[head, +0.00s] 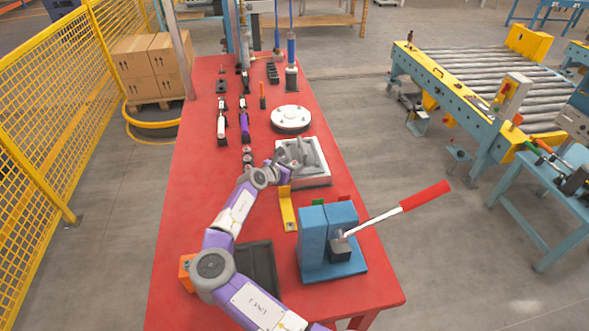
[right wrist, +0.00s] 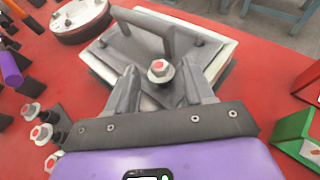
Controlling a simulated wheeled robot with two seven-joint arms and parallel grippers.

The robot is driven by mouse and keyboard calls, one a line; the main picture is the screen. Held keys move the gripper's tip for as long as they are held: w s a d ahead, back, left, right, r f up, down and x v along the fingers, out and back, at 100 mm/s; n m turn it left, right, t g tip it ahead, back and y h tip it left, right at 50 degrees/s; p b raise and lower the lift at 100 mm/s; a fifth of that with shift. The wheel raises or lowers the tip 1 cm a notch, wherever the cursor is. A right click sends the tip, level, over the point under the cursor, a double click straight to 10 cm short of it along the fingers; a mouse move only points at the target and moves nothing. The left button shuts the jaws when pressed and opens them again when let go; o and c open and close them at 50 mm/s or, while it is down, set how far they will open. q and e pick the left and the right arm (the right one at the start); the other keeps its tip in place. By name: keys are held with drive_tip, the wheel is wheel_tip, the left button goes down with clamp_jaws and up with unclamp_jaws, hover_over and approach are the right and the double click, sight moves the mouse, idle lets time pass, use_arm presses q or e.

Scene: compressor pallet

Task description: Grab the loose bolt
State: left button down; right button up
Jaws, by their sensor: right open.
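The loose bolt (right wrist: 160,70), silver with a red top, is on a grey plate with a raised handle (right wrist: 150,32) in the right wrist view. My right gripper (right wrist: 160,80) is open, with one finger on each side of the bolt and its tips near it. I cannot tell whether the fingers touch it. In the head view my right gripper (head: 286,158) is over the plate on its pale base (head: 318,178) and hides the bolt. My left gripper is not in view.
Several similar red-topped bolts (right wrist: 42,133) stand left of the gripper. A round white flange (head: 291,118) lies beyond the plate. A blue press (head: 313,240) with a red-handled lever (head: 425,196) and a yellow bracket (head: 287,208) are nearer. The red table (head: 190,200) is clear along its left side.

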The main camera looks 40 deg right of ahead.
drive_tip(key=shift+w+d+f, duration=0.15)
drive_tip(key=shift+d+f, duration=0.05)
drive_tip(key=shift+d, duration=0.25)
drive_tip(key=c, duration=0.9)
drive_tip(key=shift+c, duration=0.2)
drive_tip(key=shift+r, duration=0.15)
